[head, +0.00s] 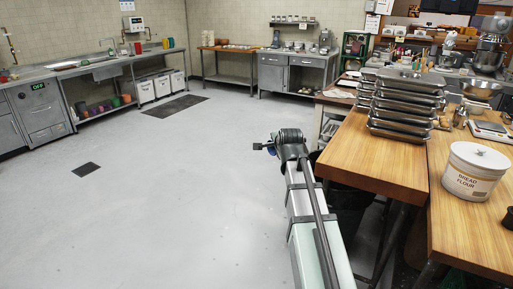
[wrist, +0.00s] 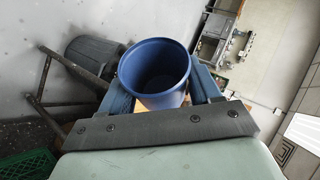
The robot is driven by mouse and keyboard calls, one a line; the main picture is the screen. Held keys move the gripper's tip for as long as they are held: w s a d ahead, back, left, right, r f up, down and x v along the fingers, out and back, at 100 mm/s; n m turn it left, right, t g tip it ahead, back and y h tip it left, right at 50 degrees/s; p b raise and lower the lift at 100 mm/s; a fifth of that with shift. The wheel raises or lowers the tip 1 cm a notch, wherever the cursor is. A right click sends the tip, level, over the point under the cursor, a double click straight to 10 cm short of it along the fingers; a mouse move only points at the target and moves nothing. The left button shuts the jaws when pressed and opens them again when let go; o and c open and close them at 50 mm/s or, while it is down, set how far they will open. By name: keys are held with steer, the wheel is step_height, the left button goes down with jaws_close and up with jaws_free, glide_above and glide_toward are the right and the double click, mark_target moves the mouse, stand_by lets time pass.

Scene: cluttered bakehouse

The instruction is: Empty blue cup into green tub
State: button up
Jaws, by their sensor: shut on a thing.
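My gripper (wrist: 162,92) is shut on the blue cup (wrist: 155,68), with one blue finger at each side of it. In the wrist view I look into the cup's open mouth. Its inside looks plain blue, and I cannot make out any contents. In the head view my gripper (head: 266,148) is at the far end of my arm, over open floor left of the wooden table. I cannot pick out the green tub with certainty in either view.
A wooden table (head: 375,160) at the right holds stacked metal trays (head: 402,103) and a bread flour bucket (head: 475,171). A dark bin (wrist: 92,52) stands on the floor. Several coloured containers (head: 98,106) sit under the sink counter. The floor at left is clear.

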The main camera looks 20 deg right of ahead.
steer(key=s+d+f+m+g+h, duration=0.15)
steer(key=s+d, duration=0.35)
steer(key=d, duration=0.8)
steer(key=s+d+m+h, duration=0.25)
steer(key=s+d, duration=0.35)
steer(key=d, duration=0.8)
steer(key=s+d+f+m+g+h, duration=0.1)
steer(key=s+d+m, duration=0.3)
steer(key=d, duration=0.9)
steer(key=s+d+f+m+g+h, duration=0.2)
steer(key=s+d+f+m+g, duration=0.1)
steer(key=s+d, duration=2.05)
steer(key=s+d+f+m+g+h, duration=0.2)
steer(key=s+d+f+m+g, duration=0.1)
steer(key=s+d, duration=2.05)
steer(key=shift+w+d+r+m+t+y, duration=0.45)
steer(key=shift+r+m+t+y, duration=0.1)
steer(key=shift+t+y, duration=1.45)
steer(key=shift+w+d+r+m+t+y, duration=0.45)
steer(key=shift+t+y, duration=1.1)
steer(key=shift+y, duration=0.8)
steer(key=shift+w+d+r+m+t+y, duration=0.5)
steer(key=shift+m+t+y, duration=0.1)
steer(key=shift+t+y, duration=1.4)
